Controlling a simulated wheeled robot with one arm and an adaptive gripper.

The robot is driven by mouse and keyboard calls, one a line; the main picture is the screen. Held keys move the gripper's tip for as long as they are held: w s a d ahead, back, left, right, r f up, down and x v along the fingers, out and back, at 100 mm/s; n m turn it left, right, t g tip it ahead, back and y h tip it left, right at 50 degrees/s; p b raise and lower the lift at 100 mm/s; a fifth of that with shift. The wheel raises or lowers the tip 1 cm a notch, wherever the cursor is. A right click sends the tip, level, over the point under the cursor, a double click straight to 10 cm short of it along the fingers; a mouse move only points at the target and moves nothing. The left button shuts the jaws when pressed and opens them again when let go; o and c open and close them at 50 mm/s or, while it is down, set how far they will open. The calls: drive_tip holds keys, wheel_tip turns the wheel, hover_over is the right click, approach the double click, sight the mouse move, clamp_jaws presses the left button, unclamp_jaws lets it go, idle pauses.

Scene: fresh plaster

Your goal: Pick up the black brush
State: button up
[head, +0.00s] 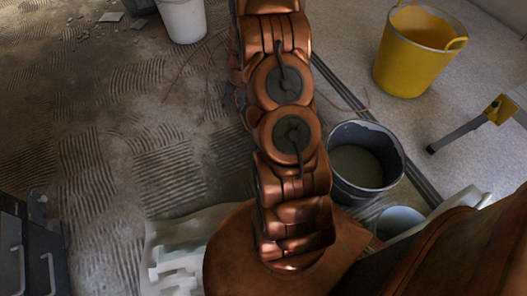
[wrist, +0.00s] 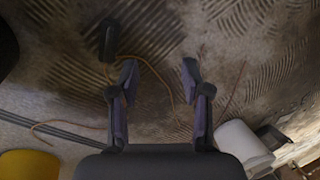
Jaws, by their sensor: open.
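A dark, elongated object (wrist: 108,40), which looks like the black brush, lies on the ridged floor in the upper left of the wrist view. My gripper (wrist: 160,72) is open and empty. The object lies beyond and to the left of the left fingertip, with a visible gap between them. In the head view my arm covers the middle of the floor, and I cannot make out the brush or the gripper there.
A thin tan cord (wrist: 150,58) curls on the floor between and beyond the fingers. A white bucket (head: 183,20), a yellow tub (head: 418,48) and a dark bucket (head: 366,160) stand around my arm. Ridged floor (head: 110,150) at left is mostly clear.

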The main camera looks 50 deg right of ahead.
drive_tip(key=shift+s+d+f+m+h+b, duration=0.45)
drive_tip(key=shift+d+f+b, duration=1.5)
drive_tip(key=shift+f, duration=3.65)
drive_tip(key=shift+s+d+f+m+h+b, duration=0.1)
drive_tip(key=shift+s+d+f+m+b, duration=1.3)
drive_tip(key=shift+f, duration=4.25)
drive_tip(key=shift+w+d+f+m+h+b, duration=0.2)
drive_tip(key=shift+d+f+b, duration=2.25)
drive_tip(key=shift+f, duration=3.15)
drive_tip(key=shift+d+r+p, duration=0.1)
drive_tip(key=shift+d+p, duration=0.35)
drive_tip(key=shift+p, duration=0.05)
clamp_jaws()
